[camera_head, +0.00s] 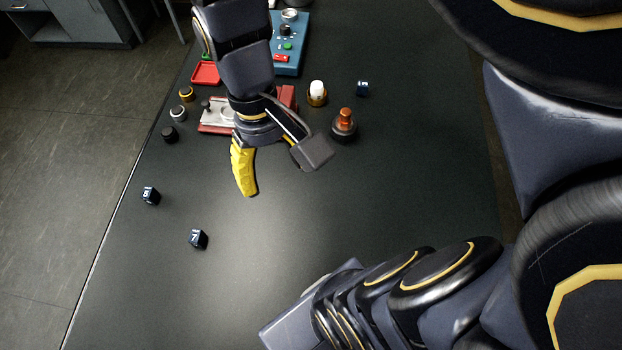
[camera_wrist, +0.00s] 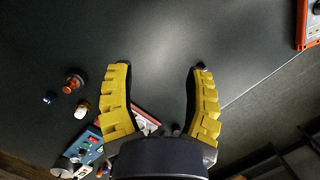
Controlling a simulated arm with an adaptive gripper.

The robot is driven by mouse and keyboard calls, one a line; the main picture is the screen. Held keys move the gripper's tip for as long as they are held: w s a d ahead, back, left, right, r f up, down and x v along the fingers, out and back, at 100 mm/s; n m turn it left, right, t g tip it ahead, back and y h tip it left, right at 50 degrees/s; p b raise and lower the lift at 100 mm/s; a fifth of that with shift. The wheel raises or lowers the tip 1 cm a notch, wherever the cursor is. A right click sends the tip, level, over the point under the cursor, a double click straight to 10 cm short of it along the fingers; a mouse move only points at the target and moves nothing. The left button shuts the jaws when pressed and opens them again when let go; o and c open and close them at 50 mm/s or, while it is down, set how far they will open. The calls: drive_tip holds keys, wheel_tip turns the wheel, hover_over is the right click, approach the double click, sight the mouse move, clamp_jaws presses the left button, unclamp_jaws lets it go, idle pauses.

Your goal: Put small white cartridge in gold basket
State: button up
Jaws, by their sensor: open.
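The small white cartridge (camera_head: 317,87) stands upright in the gold basket (camera_head: 317,100), right of my arm in the head view. In the wrist view, the white cartridge (camera_wrist: 80,112) and the gold rim (camera_wrist: 86,104) show at the left, outside my fingers. My gripper (camera_head: 281,172) is open and empty above the dark table, nearer the camera than the basket and to its left. Its two yellow fingers are spread wide in the wrist view (camera_wrist: 160,69), with only bare table between their tips. How deep the cartridge sits cannot be told.
A copper-coloured piece in a dark holder (camera_head: 344,126) and a blue cube (camera_head: 362,88) stand near the basket. A red fixture (camera_head: 287,97) is partly behind my gripper; a blue panel (camera_head: 291,60) lies beyond. Dark cubes (camera_head: 198,239) lie front left. The table's middle is clear.

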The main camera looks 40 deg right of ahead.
drive_tip(key=s+a+n+t, duration=0.1)
drive_tip(key=s, duration=0.5)
drive_tip(key=shift+r+h, duration=0.3)
drive_tip(key=shift+r, duration=0.05)
drive_tip(key=shift+a, duration=0.1)
idle(0.5)
